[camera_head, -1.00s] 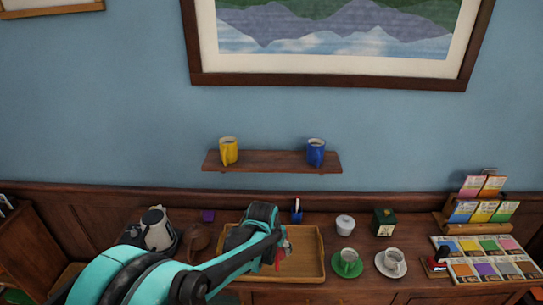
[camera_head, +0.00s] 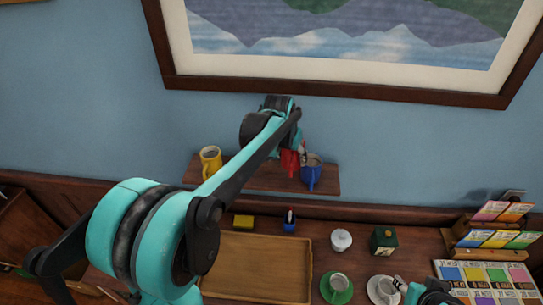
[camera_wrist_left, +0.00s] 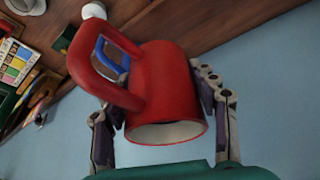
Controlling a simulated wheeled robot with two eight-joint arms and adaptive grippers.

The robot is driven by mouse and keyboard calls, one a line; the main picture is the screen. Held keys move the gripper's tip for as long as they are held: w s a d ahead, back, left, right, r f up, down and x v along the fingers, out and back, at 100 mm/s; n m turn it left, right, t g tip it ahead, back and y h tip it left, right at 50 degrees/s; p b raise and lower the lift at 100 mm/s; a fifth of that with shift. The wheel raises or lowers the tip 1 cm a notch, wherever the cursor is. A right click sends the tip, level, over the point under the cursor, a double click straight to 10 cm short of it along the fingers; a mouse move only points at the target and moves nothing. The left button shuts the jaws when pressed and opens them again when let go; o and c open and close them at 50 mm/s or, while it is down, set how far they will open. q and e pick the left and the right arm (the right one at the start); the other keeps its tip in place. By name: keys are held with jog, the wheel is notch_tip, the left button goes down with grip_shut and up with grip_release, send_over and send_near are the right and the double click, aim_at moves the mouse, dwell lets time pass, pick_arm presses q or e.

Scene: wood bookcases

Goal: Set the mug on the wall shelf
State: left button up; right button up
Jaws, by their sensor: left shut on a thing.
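My left gripper (camera_head: 298,150) is shut on a red mug (camera_head: 289,162), raised in front of the wall shelf (camera_head: 253,175). In the left wrist view, the gripper (camera_wrist_left: 160,112) has its fingers on either side of the red mug (camera_wrist_left: 172,75), with the pale opening towards the camera and the handle to the left. Whether the mug touches the shelf cannot be told. A yellow mug (camera_head: 210,160) stands at the shelf's left end and a blue mug (camera_head: 312,172) at its right, close to the red one. Part of my right arm shows at bottom right; its jaw state is unclear.
Below are an empty wooden tray (camera_head: 262,262), a blue pen cup (camera_head: 289,221), a yellow box (camera_head: 243,221), a white lidded jar (camera_head: 341,240) and a green tin (camera_head: 384,241). A framed picture (camera_head: 330,88) hangs above. The shelf between yellow and red mugs is partly hidden by my arm.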

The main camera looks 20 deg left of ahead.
pick_arm(q)
jog(key=shift+w+a+r, duration=0.1)
jog(key=shift+a+r, duration=0.05)
jog(key=a+f, duration=0.2)
jog(key=a, duration=0.1)
jog(key=a+f, duration=0.2)
jog(key=a, duration=0.2)
jog(key=a+f, duration=0.2)
jog(key=a, duration=0.2)
jog(key=shift+w+a+f+p, duration=0.2)
jog(key=shift+w+f+p, duration=0.05)
jog(key=shift+f+p, duration=0.15)
notch_tip(320, 180, down, 3)
jog(key=shift+f, duration=0.5)
jog(key=o, duration=1.4)
jog(key=shift+f, duration=0.15)
